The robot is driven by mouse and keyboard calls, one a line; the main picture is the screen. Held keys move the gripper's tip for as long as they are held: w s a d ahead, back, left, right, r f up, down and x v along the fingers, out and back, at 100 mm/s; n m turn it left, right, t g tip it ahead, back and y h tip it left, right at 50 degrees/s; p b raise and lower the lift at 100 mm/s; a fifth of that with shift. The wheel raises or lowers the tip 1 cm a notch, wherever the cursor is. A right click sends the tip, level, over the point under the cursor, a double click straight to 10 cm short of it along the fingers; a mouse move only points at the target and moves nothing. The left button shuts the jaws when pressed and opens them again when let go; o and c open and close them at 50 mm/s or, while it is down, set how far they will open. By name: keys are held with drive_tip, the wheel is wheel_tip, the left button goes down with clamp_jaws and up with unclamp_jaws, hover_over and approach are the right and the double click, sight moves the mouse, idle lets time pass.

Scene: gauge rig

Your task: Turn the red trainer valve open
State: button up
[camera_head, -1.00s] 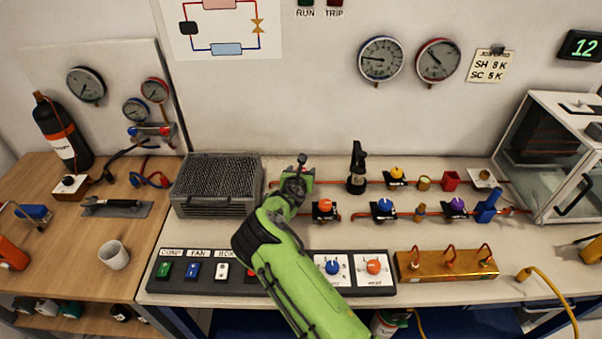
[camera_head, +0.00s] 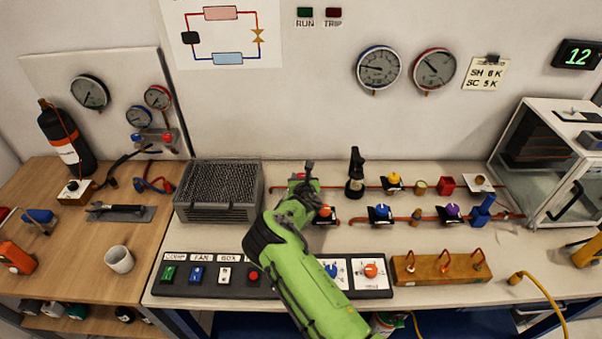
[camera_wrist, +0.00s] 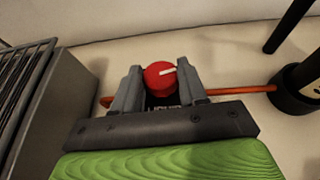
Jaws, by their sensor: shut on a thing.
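The red trainer valve (camera_wrist: 160,78) shows in the wrist view as a round red knob with a white pointer mark. The mark points to the right and slightly up. My gripper (camera_wrist: 160,86) is shut on the knob, with one grey finger on its left and one on its right. In the head view my gripper (camera_head: 305,176) is at the back pipe, right of the grey finned box. My green arm hides most of the valve there; only a bit of red shows beside the gripper.
The grey finned box (camera_head: 217,192) stands close on the left. A black upright fitting (camera_head: 355,174) stands close on the right. A switch panel (camera_head: 205,289) lies along the front edge.

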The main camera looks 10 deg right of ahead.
drive_tip(key=n+y+p, duration=0.2)
drive_tip(key=y+p, duration=0.1)
drive_tip(key=p, duration=0.1)
drive_tip(key=shift+s+d+r+n, duration=0.1)
drive_tip(key=shift+d+r+n, duration=0.2)
drive_tip(key=shift+n, duration=0.1)
drive_tip(key=shift+d+f+n+g+y+p, duration=0.1)
drive_tip(key=shift+f+n+g+y+p, duration=0.15)
drive_tip(key=shift+n+y+p, duration=0.6)
drive_tip(key=shift+d+f+n+g+y+b, duration=0.15)
drive_tip(key=shift+n+g+y+b, duration=0.2)
drive_tip(key=shift+n+y, duration=0.75)
drive_tip(key=shift+w+f+n+g+y+b, duration=0.15)
drive_tip(key=shift+n+g+y+b, duration=0.1)
drive_tip(key=shift+n+y+b, duration=0.25)
drive_tip(key=shift+w+f+n+g+y+b, duration=0.1)
drive_tip(key=shift+n+g+y+b, duration=0.15)
drive_tip(key=shift+y+b, duration=0.3)
drive_tip(key=n+g+y+b, duration=0.1)
drive_tip(key=n+y+b, duration=0.1)
drive_tip(key=b, duration=0.2)
drive_tip(key=shift+r, duration=0.1)
drive_tip(key=shift+d+g+b, duration=0.1)
drive_tip(key=shift+g+b, duration=0.2)
drive_tip(key=shift+b, duration=0.05)
drive_tip(key=shift+r+n+y+b, duration=0.15)
drive_tip(key=shift+n+y+b, duration=0.15)
drive_tip(key=shift+b, duration=0.1)
drive_tip(key=shift+w+r, duration=0.1)
drive_tip(key=shift+r, duration=0.1)
